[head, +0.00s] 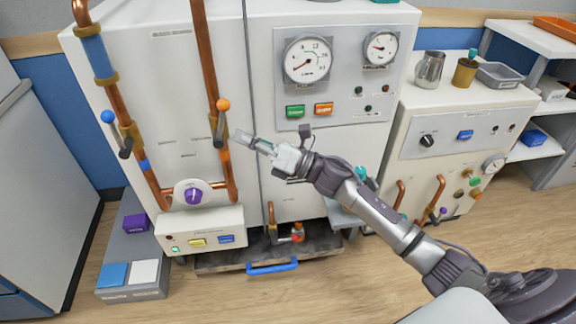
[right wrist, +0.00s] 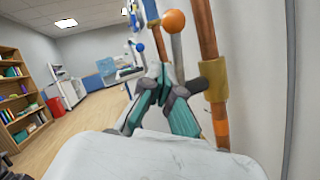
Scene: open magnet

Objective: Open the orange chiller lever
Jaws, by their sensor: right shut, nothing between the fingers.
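The orange chiller lever (head: 222,106) has an orange ball on a grey rod. It is mounted on the right copper pipe of the white cabinet, with its ball above the pivot. The orange ball (right wrist: 174,22) also shows in the right wrist view, above my fingers. My right gripper (head: 243,137) is shut and empty, just right of the lever's lower part in the head view. In the right wrist view its fingertips (right wrist: 164,72) overlap the lower rod; I cannot tell whether they touch it. My left gripper is not in view.
A blue-ball lever (head: 108,117) sits on the left pipe (head: 118,95). A purple knob (head: 193,195) is below. Two gauges (head: 307,61) and green and orange buttons are on the panel at right. A box with buttons (head: 200,232) juts out low down.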

